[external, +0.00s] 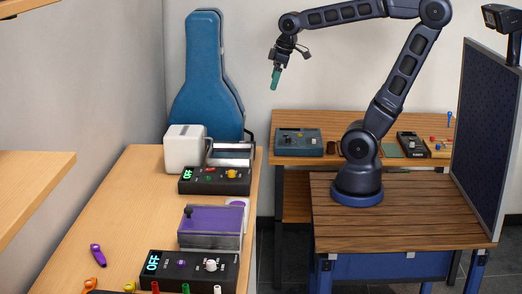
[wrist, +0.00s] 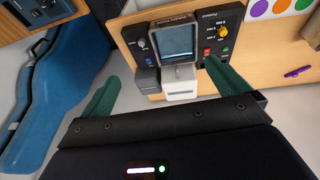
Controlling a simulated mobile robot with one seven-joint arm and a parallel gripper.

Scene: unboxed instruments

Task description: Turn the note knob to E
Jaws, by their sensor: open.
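My gripper (external: 275,78) is raised in the air above and to the right of the wooden bench, clear of every device. In the wrist view its two green fingers (wrist: 161,70) are wide apart with nothing held between them. A nearer black box (external: 190,272) has a white knob (external: 211,265) and a cyan "OFF" display. The wrist view also shows a yellow knob (wrist: 223,31) on a dark panel. The lettering is too small to tell which knob is the note knob.
A white cube (external: 184,148), a purple-topped clear case (external: 210,228) and a purple marker-like object (external: 97,255) share the bench (external: 118,225). A blue instrument case (external: 207,85) leans behind. A teal-grey box (external: 298,142) is on the back table. Air around the gripper is free.

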